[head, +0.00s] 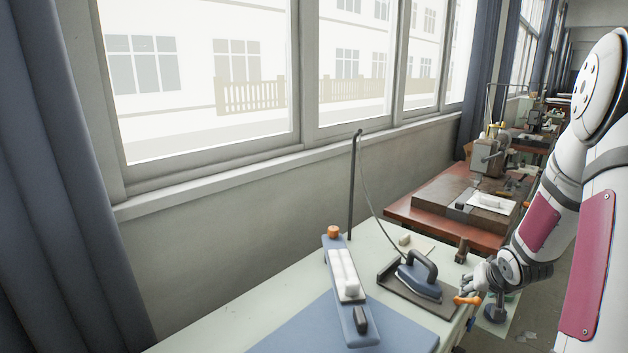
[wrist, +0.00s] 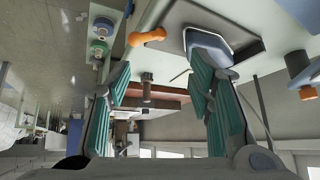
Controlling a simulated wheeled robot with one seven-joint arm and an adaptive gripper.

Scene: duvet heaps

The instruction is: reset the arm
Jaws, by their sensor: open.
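My gripper (head: 480,281) is at the lower right in the head view, over the right edge of the pale table. In the wrist view my gripper (wrist: 162,72) shows two teal-padded fingers spread wide apart, with nothing between the pads. It is open and empty. My white arm with magenta panels comes down from the upper right in the head view.
A blue iron (head: 418,280) rests on a dark tray (head: 386,277) left of my gripper. An orange piece (head: 467,300) lies near the table's edge. A blue-ended board (head: 331,252) and an upright pole (head: 351,190) stand further left. A brown table (head: 415,218) is behind.

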